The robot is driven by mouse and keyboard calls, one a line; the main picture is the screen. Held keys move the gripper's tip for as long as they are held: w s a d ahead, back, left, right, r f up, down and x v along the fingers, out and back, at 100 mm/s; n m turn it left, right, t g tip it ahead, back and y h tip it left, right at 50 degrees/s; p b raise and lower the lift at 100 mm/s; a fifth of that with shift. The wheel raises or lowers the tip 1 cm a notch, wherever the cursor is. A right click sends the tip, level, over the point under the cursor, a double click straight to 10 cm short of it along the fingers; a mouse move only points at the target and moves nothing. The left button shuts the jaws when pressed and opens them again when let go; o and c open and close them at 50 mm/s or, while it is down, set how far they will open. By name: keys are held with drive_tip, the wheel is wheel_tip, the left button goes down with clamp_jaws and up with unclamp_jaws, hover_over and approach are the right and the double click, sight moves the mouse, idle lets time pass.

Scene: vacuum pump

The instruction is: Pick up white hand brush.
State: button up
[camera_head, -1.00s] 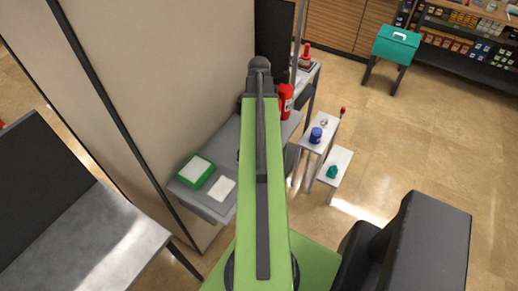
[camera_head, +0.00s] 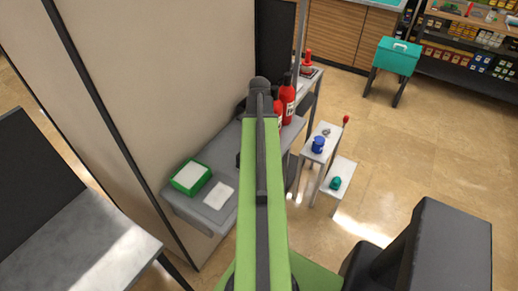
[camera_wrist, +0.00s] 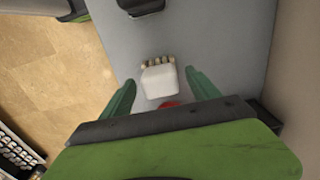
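In the wrist view, a white block-like thing with a row of pale tan tufts along its far edge, apparently the white hand brush (camera_wrist: 158,82), is on a grey surface (camera_wrist: 215,45). My gripper (camera_wrist: 160,76) is open, with its two green fingers spread to either side of the brush and a gap on both sides. I cannot tell how high the fingers are above the surface. My arm covers the middle of the head view, and I cannot make out the brush or fingers there.
A red thing (camera_wrist: 170,104) shows near the brush. A black object (camera_wrist: 142,7) lies farther up. In the head view, the grey table (camera_head: 213,213) holds a green-edged box (camera_head: 190,177), a white pad (camera_head: 219,194) and red bottles (camera_head: 288,98). A beige wall (camera_head: 170,70) stands close left.

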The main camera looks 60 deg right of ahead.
drive_tip(key=c, duration=1.4)
drive_tip(key=shift+r, duration=0.15)
drive_tip(key=r+p, duration=0.5)
drive_tip(key=shift+s, duration=0.4)
drive_tip(key=s+d+r+p, duration=0.1)
drive_tip(key=s+r+p, duration=0.1)
drive_tip(key=s, duration=0.1)
drive_tip(key=s+d+r+p, duration=0.1)
drive_tip(key=s+r+p, duration=0.1)
drive_tip(key=s, duration=0.2)
drive_tip(key=s+d+r+p, duration=0.1)
drive_tip(key=s+p, duration=0.1)
drive_tip(key=s, duration=0.1)
drive_tip(key=shift+s+r, duration=0.3)
drive_tip(key=shift+r, duration=0.1)
